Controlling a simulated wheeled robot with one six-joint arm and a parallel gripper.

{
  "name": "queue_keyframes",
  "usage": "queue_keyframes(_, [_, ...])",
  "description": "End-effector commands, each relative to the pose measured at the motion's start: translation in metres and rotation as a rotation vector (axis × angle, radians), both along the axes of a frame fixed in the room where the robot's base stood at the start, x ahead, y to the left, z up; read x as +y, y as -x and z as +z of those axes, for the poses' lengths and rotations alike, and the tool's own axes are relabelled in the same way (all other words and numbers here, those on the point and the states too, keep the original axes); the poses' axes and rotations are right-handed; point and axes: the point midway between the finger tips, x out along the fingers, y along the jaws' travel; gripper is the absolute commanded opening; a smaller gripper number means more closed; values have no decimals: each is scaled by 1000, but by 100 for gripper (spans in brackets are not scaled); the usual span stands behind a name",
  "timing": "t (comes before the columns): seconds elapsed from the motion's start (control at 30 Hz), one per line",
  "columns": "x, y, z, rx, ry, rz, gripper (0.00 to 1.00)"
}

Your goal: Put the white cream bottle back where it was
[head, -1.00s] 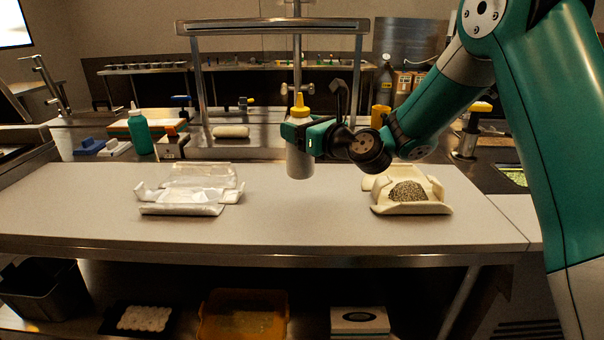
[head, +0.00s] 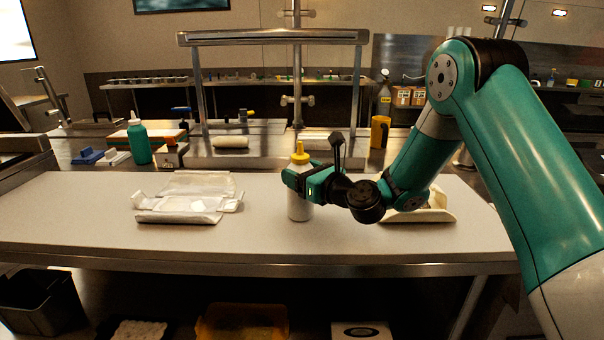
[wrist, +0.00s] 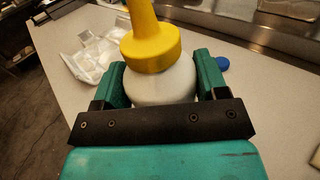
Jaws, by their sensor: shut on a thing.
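The white cream bottle (head: 300,207) has a yellow nozzle cap and stands upright between the fingers of my gripper (head: 300,181). My gripper is shut on it at the upper body, just below the cap. The bottle's base is at or very near the white counter (head: 100,237); I cannot tell if it touches. In the wrist view the bottle (wrist: 160,87) sits between the two green fingers (wrist: 163,82), with its lower part hidden by my gripper.
An open white food container (head: 180,217) lies on the counter to the left. Another open container (head: 440,213) is at the right, partly behind my arm. A green bottle (head: 139,144) stands at the back left.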

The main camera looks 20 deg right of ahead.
Motion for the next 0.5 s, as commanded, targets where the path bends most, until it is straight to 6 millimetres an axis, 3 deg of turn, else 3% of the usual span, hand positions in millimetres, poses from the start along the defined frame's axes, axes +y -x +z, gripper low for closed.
queue_keyframes(0.03, [0, 0, -1, 0, 0, 0, 74])
queue_keyframes(0.1, [0, 0, -1, 0, 0, 0, 90])
queue_keyframes(0.13, [0, 0, -1, 0, 0, 0, 92])
queue_keyframes(0.5, [-3, 5, 0, 3, -2, -2, 92])
